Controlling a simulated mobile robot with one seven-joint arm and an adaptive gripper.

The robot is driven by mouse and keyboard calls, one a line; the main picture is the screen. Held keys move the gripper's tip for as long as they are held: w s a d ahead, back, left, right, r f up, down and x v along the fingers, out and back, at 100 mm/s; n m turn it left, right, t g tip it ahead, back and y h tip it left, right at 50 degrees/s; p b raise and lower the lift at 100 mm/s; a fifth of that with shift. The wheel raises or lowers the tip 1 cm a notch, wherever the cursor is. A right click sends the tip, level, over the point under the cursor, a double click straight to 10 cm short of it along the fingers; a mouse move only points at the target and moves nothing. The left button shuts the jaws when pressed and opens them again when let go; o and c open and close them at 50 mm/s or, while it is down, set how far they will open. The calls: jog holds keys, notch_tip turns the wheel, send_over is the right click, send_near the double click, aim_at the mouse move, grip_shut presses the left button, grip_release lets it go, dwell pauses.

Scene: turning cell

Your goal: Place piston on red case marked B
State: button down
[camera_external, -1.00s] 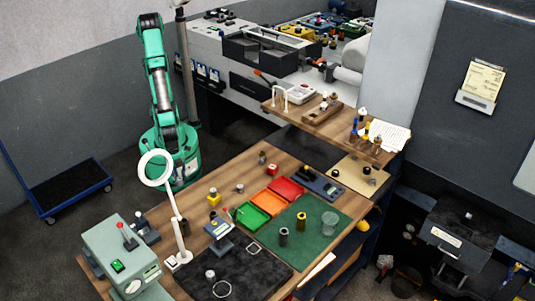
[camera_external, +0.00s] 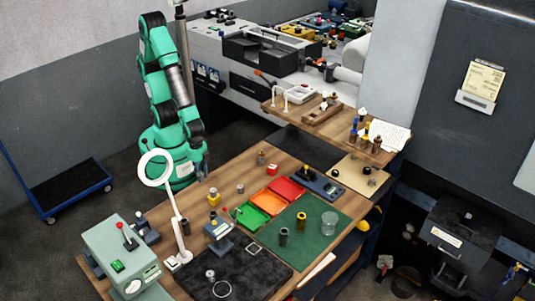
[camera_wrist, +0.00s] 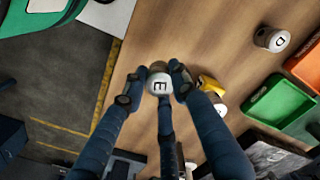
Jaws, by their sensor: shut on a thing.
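My gripper (camera_wrist: 158,76) is shut on a small round part with a white top marked E (camera_wrist: 159,84) and a brownish-grey side. It may be the piston. In the external view my gripper (camera_external: 203,170) is by the back left edge of the wooden table, and the held part cannot be made out there. A red tray (camera_external: 287,189) lies beyond the orange and green trays, and a small red block (camera_external: 273,169) stands behind it. No letter B is legible on either.
A grey cylinder marked D (camera_wrist: 268,39) stands between my gripper and the green tray (camera_wrist: 277,102). A yellow part (camera_wrist: 209,84) stands close to my gripper's right. The ring lamp (camera_external: 155,168) rises at the table's left.

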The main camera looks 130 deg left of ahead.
jog(key=w+a+r+n+p, duration=0.1)
jog(key=a+n, duration=0.3)
jog(key=a, duration=0.9)
jog(key=w+a+r+n+p, duration=0.1)
jog(key=a+n, duration=0.3)
jog(key=a, duration=1)
jog(key=shift+w+r+n, duration=0.4)
jog(key=shift+w+r, duration=0.15)
jog(key=shift+w, duration=0.05)
jog(key=shift+w, duration=0.1)
send_over(273, 166)
jog(key=shift+s+d+f, duration=0.3)
jog(key=shift+d+f, duration=0.15)
jog(key=shift+f, duration=0.25)
jog(key=shift+w, duration=0.1)
jog(key=shift+w+a, duration=0.2)
jog(key=shift+w, duration=0.1)
jog(key=shift+f, duration=1.8)
jog(key=shift+f, duration=0.15)
